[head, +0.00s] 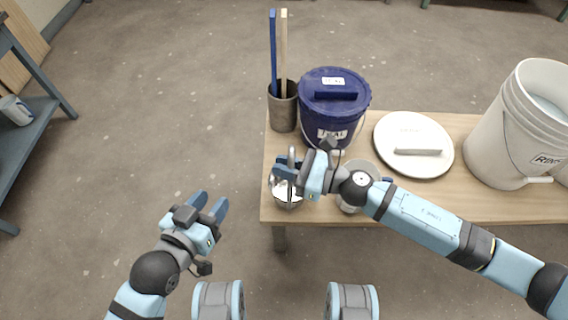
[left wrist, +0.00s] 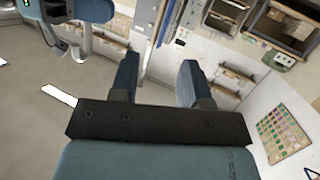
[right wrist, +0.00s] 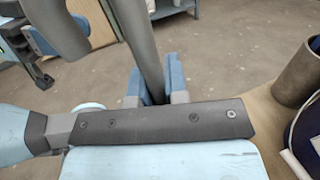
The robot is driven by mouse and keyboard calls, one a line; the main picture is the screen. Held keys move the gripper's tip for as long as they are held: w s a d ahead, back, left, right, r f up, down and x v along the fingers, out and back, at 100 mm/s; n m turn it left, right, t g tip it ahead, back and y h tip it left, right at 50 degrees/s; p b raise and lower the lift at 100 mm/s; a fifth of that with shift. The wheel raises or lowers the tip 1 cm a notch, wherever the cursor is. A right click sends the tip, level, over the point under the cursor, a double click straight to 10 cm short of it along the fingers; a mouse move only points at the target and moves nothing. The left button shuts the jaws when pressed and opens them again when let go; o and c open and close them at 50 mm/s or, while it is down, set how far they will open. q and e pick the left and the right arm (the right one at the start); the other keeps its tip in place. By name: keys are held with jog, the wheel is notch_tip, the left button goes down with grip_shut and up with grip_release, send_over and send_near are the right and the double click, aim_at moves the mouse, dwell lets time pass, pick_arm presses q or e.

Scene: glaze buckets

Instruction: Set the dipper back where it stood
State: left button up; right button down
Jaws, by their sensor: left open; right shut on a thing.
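The dipper is a shiny metal ladle with a round bowl (head: 287,198) and a grey handle (head: 291,153). My right gripper (head: 289,170) is shut on the handle, above the left front corner of the wooden table. The bowl hangs below the fingers; whether it touches the table I cannot tell. In the right wrist view the grey handle (right wrist: 143,45) rises between the two blue fingers. My left gripper (head: 210,206) is open and empty, left of the table. Its two fingers stand apart in the left wrist view (left wrist: 158,85).
On the wooden table (head: 470,207) stand a grey pot (head: 283,112) with two sticks, a blue lidded bucket (head: 333,105), a white lid (head: 413,162) and a white bucket (head: 505,130). A grey container (head: 359,172) is partly hidden by my right arm. A blue shelf (head: 30,125) stands far left.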

pick_arm(q)
jog(key=shift+w+d+r, duration=0.1)
jog(key=shift+r, duration=0.05)
pick_arm(e)
jog(key=shift+f, duration=0.35)
pick_arm(q)
jog(key=shift+f+b, duration=0.3)
jog(key=shift+b, duration=0.25)
pick_arm(e)
jog(key=shift+f, duration=0.3)
jog(key=shift+c, duration=1.4)
grip_release()
